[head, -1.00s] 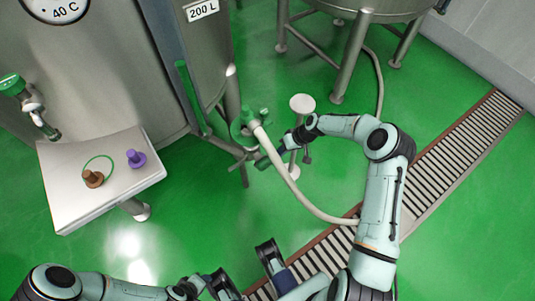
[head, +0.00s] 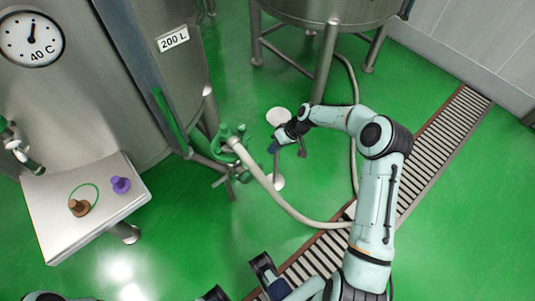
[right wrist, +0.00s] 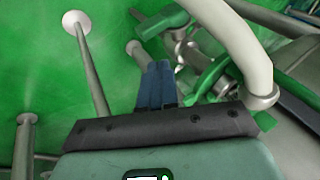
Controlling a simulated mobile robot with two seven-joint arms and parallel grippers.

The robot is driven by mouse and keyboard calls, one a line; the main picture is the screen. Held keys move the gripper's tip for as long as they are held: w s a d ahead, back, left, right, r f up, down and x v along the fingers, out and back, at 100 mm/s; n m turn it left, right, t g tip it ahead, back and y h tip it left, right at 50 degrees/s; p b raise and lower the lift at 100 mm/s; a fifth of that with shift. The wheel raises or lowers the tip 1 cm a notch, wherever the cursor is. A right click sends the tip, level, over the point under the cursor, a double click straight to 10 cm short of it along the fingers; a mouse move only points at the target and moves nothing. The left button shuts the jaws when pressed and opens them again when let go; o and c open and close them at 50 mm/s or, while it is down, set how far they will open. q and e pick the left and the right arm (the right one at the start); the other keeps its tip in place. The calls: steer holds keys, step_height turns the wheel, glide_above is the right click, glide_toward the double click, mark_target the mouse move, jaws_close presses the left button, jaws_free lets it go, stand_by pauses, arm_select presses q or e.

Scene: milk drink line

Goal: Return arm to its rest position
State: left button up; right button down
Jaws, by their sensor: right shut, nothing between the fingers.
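My right gripper (head: 274,147) is shut and empty. It stands just right of the green valve fitting (head: 232,140) at the tank outlet, with a gap between them in the head view.
A steel side table (head: 55,225) at left holds a brown piece (head: 79,208), a purple piece (head: 120,185) and a green ring (head: 95,188). A stand with a round white top (head: 278,116) is close to my right gripper. Open green floor lies right of the drain (head: 440,150).

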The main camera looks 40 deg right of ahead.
steer(key=s+a+f+m+g+p, duration=0.1)
steer(key=s+a+f+p, duration=0.25)
steer(key=s+a, duration=0.45)
steer(key=s+a+f+m+g+p, duration=0.1)
steer(key=s+a+f+p, duration=0.1)
steer(key=s+a+p, duration=0.55)
arm_select(q)
step_height(320, 180, up, 13)
steer(key=p, duration=0.2)
steer(key=shift+w+f+g, duration=0.15)
steer(key=shift+g, duration=0.25)
arm_select(e)
steer(key=s+a+r+g, duration=0.1)
steer(key=s+a, duration=0.2)
steer(key=s, duration=0.4)
steer(key=s+a+r+m+g+h, duration=0.1)
steer(key=s+a+r, duration=0.1)
steer(key=s+a, duration=0.2)
steer(key=s, duration=0.3)
steer(key=shift+a+r+h, duration=0.15)
steer(key=shift+a+h, duration=0.1)
steer(key=shift+h, duration=0.05)
steer(key=shift+s, duration=0.1)
steer(key=c, duration=1.8)
jaws_free()
